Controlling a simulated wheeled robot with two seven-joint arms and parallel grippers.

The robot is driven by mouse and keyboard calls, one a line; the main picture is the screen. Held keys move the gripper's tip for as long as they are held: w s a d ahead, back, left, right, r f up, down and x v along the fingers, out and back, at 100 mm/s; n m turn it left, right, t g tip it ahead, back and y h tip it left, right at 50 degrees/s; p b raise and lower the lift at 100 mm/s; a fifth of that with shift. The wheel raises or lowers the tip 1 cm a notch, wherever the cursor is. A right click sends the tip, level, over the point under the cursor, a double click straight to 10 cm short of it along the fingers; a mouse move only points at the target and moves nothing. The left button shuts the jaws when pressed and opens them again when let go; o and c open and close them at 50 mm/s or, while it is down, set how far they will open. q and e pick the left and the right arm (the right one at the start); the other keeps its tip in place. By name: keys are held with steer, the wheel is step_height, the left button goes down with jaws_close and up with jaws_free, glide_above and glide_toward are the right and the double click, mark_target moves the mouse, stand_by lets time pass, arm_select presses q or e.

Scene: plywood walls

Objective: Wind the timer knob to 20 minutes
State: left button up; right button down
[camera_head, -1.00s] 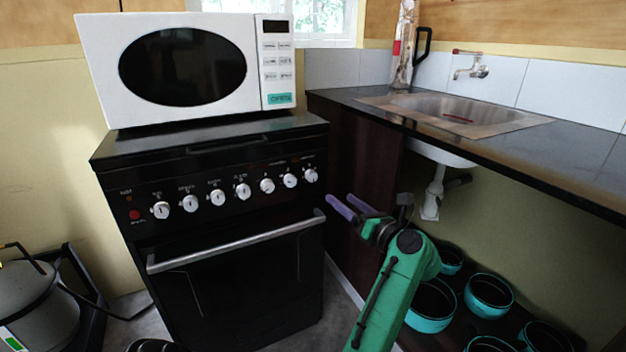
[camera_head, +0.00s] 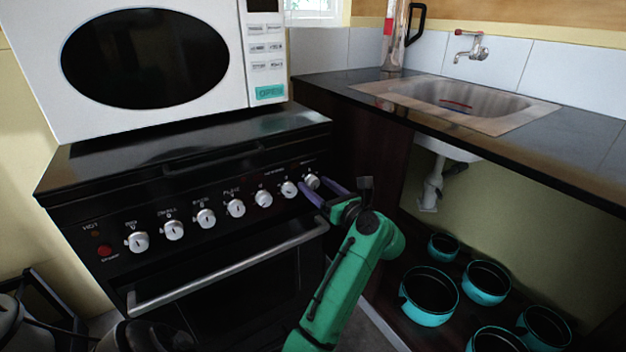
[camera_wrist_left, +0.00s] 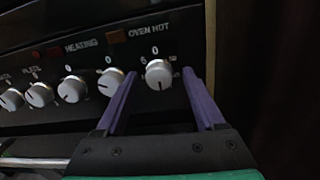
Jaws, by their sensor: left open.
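The black stove front (camera_head: 215,255) carries a row of several round white knobs. The rightmost knob (camera_head: 312,181) sits at the panel's right end; it also shows in the wrist view (camera_wrist_left: 158,74), with a 0 printed above it and smaller marks around it. No word naming it as the timer is legible. My left gripper (camera_head: 316,184), with purple fingers on a green arm, is open in front of this knob. In the wrist view its fingertips (camera_wrist_left: 159,74) stand on either side of the knob, with gaps on both sides. My right gripper is not in view.
The adjacent knob (camera_wrist_left: 109,81) lies just left of the left finger. The oven handle (camera_head: 230,268) runs below the panel. A white microwave (camera_head: 245,60) stands on the stove. A counter with a sink (camera_head: 460,97) is at right, with teal pots (camera_head: 429,295) beneath.

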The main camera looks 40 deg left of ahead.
arm_select(q)
steer(key=shift+s+d+r, duration=0.1)
steer(key=shift+d, duration=0.05)
steer(key=shift+c, duration=0.3)
jaws_close()
stand_by(0.7)
steer(key=shift+o, duration=0.3)
jaws_free()
